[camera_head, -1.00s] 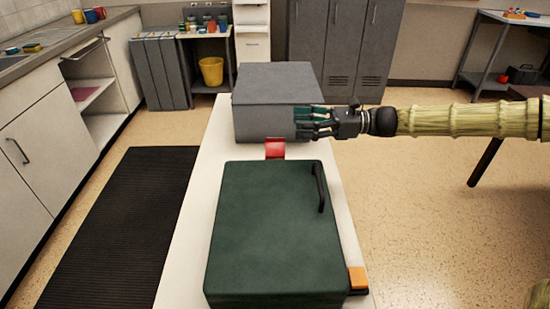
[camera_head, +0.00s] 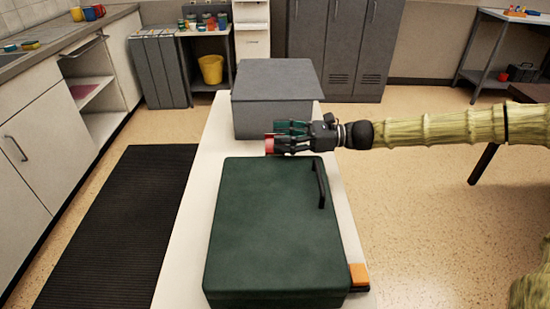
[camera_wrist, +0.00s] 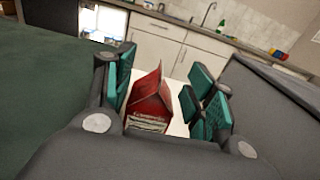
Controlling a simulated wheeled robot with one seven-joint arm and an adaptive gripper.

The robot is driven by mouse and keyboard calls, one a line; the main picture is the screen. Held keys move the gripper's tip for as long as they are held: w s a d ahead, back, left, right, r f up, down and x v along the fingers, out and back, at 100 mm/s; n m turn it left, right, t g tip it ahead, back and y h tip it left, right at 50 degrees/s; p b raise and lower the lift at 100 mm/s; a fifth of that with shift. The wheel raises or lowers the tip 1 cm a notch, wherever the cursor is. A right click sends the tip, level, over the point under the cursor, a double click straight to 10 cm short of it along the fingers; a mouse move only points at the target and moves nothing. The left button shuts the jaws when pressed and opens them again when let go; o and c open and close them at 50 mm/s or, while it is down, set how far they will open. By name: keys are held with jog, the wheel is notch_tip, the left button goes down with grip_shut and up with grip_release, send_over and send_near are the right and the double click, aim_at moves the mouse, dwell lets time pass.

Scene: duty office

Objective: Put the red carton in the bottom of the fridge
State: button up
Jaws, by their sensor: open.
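The red carton (camera_head: 269,146) stands on the white table in the gap between a dark green box and a grey box. My gripper (camera_head: 280,144) reaches in from the right at the carton and hides much of it. In the wrist view the carton (camera_wrist: 150,104) has a folded, peaked top and lies between the open teal-padded fingers (camera_wrist: 165,100). I cannot tell whether any pad touches it. The dark green box (camera_head: 270,225) has a black handle at its upper right and looks closed; I cannot tell for sure that it is the fridge.
The grey box (camera_head: 272,108) stands just behind my gripper. A narrow white table (camera_head: 190,235) carries both boxes. An orange block (camera_head: 359,273) sits at the green box's front right corner. A black mat (camera_head: 125,220) lies left; open floor is right.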

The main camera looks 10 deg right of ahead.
jog(key=shift+w+a, duration=0.2)
jog(key=shift+a, duration=0.8)
jog(key=c, duration=1.2)
grip_shut()
